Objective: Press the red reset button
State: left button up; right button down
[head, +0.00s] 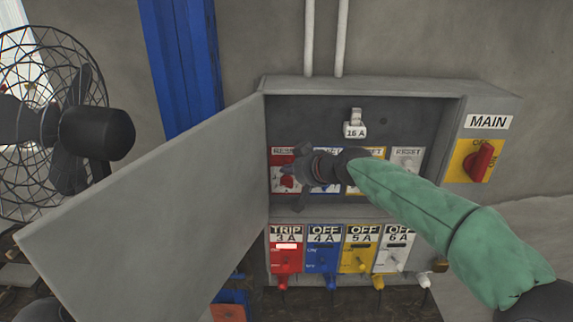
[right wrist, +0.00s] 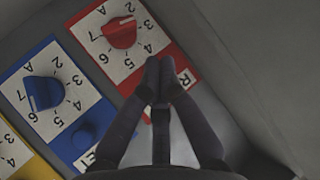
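The red reset panel (head: 281,159) is the leftmost of the upper row inside the open grey box. In the right wrist view, the red panel (right wrist: 161,64) carries a red dial (right wrist: 122,33) on a white numbered plate. The red reset button cannot be made out there; my fingers cover the panel's lower part, beside a partly visible label starting with R. My right gripper (right wrist: 160,75) has its fingertips together, with nothing seen between them, in front of the panel. In the head view, the right gripper (head: 302,168) overlaps the red and blue panels. I cannot tell whether it touches. My left gripper is not in view.
The box door (head: 150,205) stands open to the left. A blue panel (right wrist: 60,110) with dial and button adjoins the red one. Below are coloured switches, the red one (head: 286,258) marked TRIP. The MAIN switch (head: 480,161) is at right, a fan (head: 55,125) at left.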

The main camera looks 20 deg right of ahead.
jog(key=shift+w, duration=0.35)
jog(key=shift+w+d, duration=0.2)
jog(key=shift+w, duration=0.25)
dwell(0.9)
jog(key=shift+s, duration=0.1)
jog(key=shift+s+a+b, duration=0.25)
jog(key=shift+s+b, duration=0.15)
jog(key=shift+s, duration=0.45)
jog(key=s, duration=0.2)
jog(key=s+a, duration=0.1)
jog(key=s, duration=0.1)
jog(key=shift+s+a, duration=0.2)
jog(key=shift+s, duration=0.2)
dwell(0.6)
